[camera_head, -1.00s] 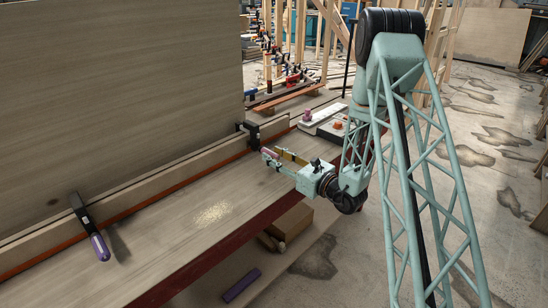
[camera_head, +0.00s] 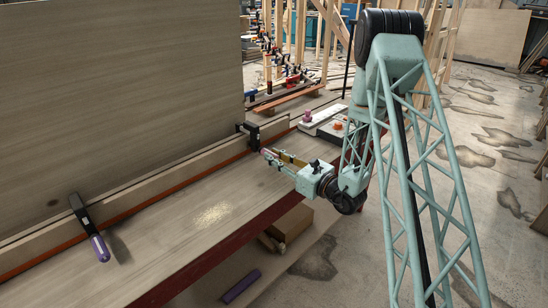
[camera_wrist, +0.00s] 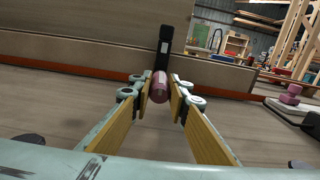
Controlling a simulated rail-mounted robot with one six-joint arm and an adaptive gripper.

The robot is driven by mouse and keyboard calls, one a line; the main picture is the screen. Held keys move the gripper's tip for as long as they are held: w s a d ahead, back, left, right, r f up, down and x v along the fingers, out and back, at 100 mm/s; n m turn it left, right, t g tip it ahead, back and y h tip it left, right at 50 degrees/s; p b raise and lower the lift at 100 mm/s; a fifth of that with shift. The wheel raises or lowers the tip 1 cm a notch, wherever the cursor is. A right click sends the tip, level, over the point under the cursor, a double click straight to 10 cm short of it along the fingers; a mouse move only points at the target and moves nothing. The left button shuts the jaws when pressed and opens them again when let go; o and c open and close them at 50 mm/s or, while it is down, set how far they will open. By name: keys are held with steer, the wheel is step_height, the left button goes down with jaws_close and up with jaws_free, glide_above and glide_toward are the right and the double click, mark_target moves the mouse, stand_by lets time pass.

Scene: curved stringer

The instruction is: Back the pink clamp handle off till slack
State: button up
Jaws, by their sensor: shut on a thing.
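The pink clamp handle (camera_wrist: 159,88) shows in the middle of the wrist view, its rounded end toward me. It belongs to a black clamp (camera_wrist: 165,46) set over the pale strip along the upright panel; the clamp also shows in the head view (camera_head: 248,134). My gripper (camera_wrist: 160,92) has its yellow-padded fingers on both sides of the handle, shut on it. In the head view my gripper (camera_head: 270,154) reaches the clamp from the right, and the handle is mostly hidden by the fingers there.
A second clamp with a purple handle (camera_head: 99,246) sits on the strip at left. A pale board with a pink knob (camera_head: 307,115) lies on the bench beyond my gripper. The bench top (camera_head: 160,250) between the clamps is clear. The upright panel (camera_head: 120,90) stands behind.

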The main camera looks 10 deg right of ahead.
steer(key=shift+n, duration=0.4)
steer(key=n, duration=0.5)
steer(key=shift+s+a, duration=0.1)
steer(key=n, duration=0.6)
steer(key=shift+f, duration=0.15)
steer(key=shift+n, duration=0.4)
steer(key=o, duration=0.8)
steer(key=shift+o, duration=0.2)
steer(key=shift+s, duration=0.1)
steer(key=shift+v, duration=5.95)
